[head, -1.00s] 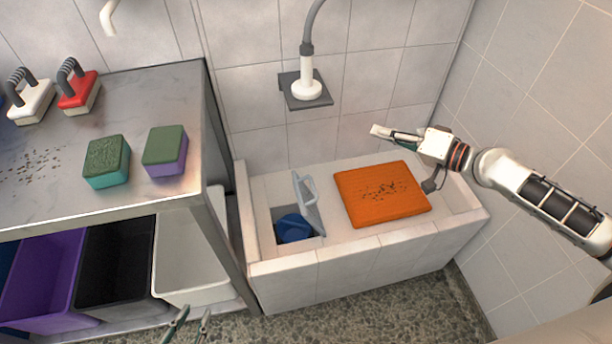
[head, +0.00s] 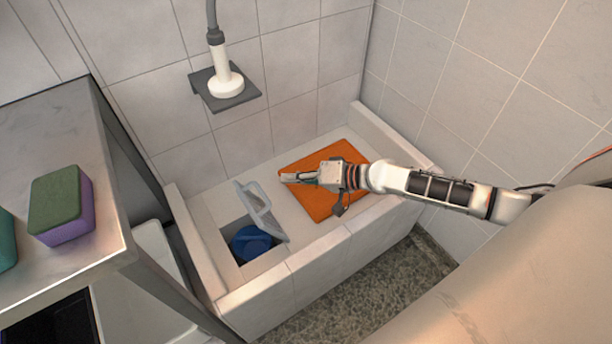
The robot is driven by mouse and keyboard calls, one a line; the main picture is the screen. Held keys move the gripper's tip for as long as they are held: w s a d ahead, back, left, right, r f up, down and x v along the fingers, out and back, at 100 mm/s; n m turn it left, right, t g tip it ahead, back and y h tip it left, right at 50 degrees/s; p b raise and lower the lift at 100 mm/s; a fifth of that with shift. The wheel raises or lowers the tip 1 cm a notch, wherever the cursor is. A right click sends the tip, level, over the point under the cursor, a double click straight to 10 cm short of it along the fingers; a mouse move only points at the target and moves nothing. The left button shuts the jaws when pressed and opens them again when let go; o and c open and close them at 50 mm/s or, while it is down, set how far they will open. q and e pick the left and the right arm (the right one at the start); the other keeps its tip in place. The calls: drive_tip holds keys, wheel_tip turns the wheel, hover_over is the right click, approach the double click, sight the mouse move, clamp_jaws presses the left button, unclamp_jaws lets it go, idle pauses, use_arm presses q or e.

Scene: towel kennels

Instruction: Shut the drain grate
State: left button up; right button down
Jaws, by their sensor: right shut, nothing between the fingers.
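The drain grate (head: 261,208) is a pale, see-through lid with a frame, standing tilted up on the right side of a square drain opening (head: 234,238) in the tiled tub. A blue round thing (head: 251,243) lies inside the opening. My right gripper (head: 287,177) is shut and empty. It is above the left part of the orange mat (head: 322,205), pointing left, a little to the right of the grate's upper edge and apart from it in the picture. My left gripper is not in view.
The tub's low tiled rim (head: 318,258) runs along the front. A shower head (head: 225,83) sits on a grey wall bracket (head: 237,98). A steel table (head: 60,130) with a purple-and-green sponge (head: 61,206) stands at left. A white bin (head: 150,300) is below it.

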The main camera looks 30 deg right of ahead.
sight(269, 207)
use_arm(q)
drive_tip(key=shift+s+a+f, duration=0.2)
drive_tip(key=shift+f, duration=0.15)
use_arm(e)
drive_tip(key=a+f, duration=0.1)
drive_tip(key=a, duration=0.1)
drive_tip(key=w+a+f, duration=0.1)
drive_tip(key=a+f, duration=0.1)
drive_tip(key=shift+w+a+f, duration=0.1)
drive_tip(key=shift+w+a, duration=0.1)
drive_tip(key=shift+a, duration=0.1)
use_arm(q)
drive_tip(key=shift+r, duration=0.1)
